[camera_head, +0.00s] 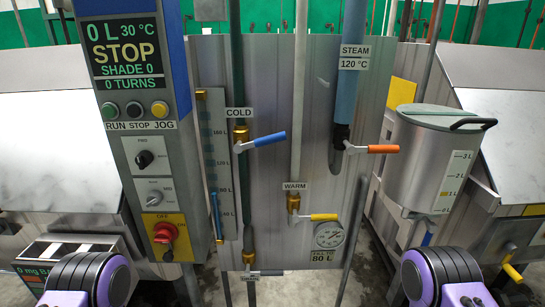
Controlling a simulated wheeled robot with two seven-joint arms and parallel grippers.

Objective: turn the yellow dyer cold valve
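A cold valve (242,137) shows at the centre of the head view, under a COLD label (239,113). It has a brass body on a dark green vertical pipe. Its blue-tipped lever (270,139) points right and slightly up. I cannot tell whether this valve belongs to the yellow dyer. Purple and black parts of my own arms show at the bottom left and bottom right. Neither gripper is in view, and nothing of mine touches the valve.
A warm valve (294,204) with a yellow lever and an orange steam lever (383,149) are close by. A control box (135,120) reading STOP stands left. A steel tank (430,155) stands right. A gauge (329,235) sits below.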

